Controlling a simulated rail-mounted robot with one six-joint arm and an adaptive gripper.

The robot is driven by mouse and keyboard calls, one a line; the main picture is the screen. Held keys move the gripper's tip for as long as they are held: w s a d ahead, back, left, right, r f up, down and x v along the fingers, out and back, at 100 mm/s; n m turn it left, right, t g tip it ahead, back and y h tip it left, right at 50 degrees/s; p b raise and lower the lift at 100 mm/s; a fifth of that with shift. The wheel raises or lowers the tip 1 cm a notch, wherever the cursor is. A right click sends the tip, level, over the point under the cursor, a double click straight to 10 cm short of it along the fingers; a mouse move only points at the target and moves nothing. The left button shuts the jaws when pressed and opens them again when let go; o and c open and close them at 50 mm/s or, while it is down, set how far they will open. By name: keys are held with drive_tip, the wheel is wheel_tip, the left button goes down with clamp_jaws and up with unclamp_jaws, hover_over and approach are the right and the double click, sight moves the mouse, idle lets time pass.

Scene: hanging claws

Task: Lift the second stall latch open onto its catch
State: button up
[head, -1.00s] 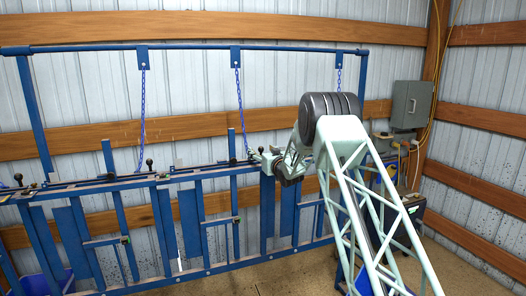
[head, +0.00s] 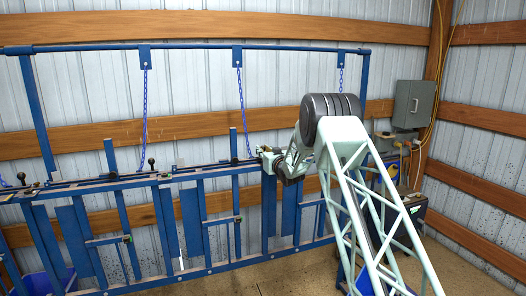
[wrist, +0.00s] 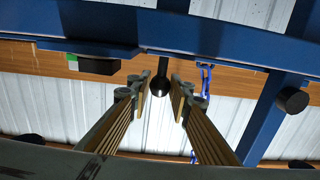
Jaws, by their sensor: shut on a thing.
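My gripper (wrist: 161,85) shows in the wrist view with its two fingers either side of a black ball-ended latch knob (wrist: 160,86). It is shut on this knob, which hangs from a dark stem below the blue rail in that picture. In the head view my gripper (head: 264,153) is at the top rail of the stalls, right of the middle chain. The knob it holds is too small to make out there. Another black latch knob (head: 152,161) stands upright farther left on the rail. I cannot tell from the frames whether the held latch rests on a catch.
A blue stall frame (head: 200,270) runs along the wall. Blue chains (head: 241,100) hang from its overhead bar (head: 190,46). A grey box (head: 412,104) is on the wall at right. In the wrist view, a dark round end (wrist: 293,100) is at right.

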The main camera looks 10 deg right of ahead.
drive_tip(key=shift+c, duration=0.8)
drive_tip(key=shift+n, duration=0.9)
drive_tip(key=shift+s+a+r+b, duration=0.1)
drive_tip(key=shift+a+r, duration=0.15)
drive_tip(key=shift+r, duration=0.9)
drive_tip(key=shift+a+r+b, duration=0.1)
drive_tip(key=shift+a+r, duration=0.1)
drive_tip(key=shift+r, duration=0.95)
drive_tip(key=shift+s+a+r+b, duration=0.1)
drive_tip(key=shift+a+r, duration=0.15)
drive_tip(key=shift+r, duration=1.05)
wheel_tip(320, 180, up, 6)
drive_tip(key=a+n, duration=0.1)
drive_tip(key=a, duration=0.1)
drive_tip(key=shift+s+a+n+b, duration=0.15)
drive_tip(key=shift+n+b, duration=0.2)
drive_tip(key=shift+n, duration=0.05)
drive_tip(key=shift+r, duration=0.15)
